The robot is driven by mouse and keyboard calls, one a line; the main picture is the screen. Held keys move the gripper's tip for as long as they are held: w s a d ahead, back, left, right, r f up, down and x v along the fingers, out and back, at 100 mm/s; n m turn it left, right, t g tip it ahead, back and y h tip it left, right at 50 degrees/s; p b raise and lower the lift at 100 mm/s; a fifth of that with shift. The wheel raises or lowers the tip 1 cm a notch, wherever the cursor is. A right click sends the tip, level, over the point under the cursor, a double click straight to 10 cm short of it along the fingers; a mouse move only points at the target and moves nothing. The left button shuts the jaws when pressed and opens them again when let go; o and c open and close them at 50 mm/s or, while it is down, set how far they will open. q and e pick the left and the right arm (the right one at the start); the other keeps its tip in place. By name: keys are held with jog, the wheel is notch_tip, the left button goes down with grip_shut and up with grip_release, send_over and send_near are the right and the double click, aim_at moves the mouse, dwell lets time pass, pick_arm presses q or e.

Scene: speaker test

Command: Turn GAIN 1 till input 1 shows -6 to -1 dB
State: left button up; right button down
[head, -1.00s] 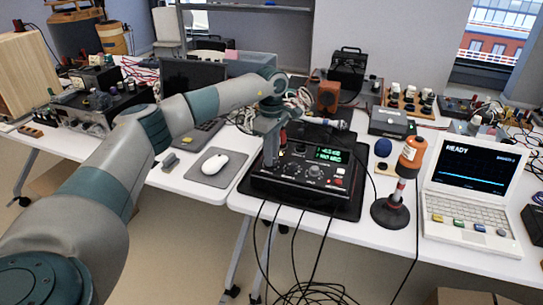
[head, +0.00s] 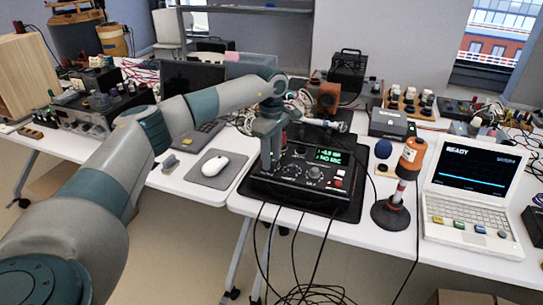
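The black audio recorder (head: 300,180) sits on a dark mat on the right-hand white table. It has a row of knobs along its front and a small screen (head: 328,156) with green text. The top line looks like a minus value near -3 dB, too small to read surely; the lower line looks like NO REC. My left gripper (head: 268,163) points down at the left end of the recorder's panel, where the GAIN 1 knob would be hidden behind it. Its fingertips are too small to tell whether they are closed on a knob. My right gripper is not in view.
A white laptop (head: 470,210) reading READY stands at the right. A white mouse (head: 214,166) lies on a grey pad at the left. Cables hang off the front edge.

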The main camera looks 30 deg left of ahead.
aim_at(272, 160)
pick_arm(q)
jog(key=shift+r, duration=0.1)
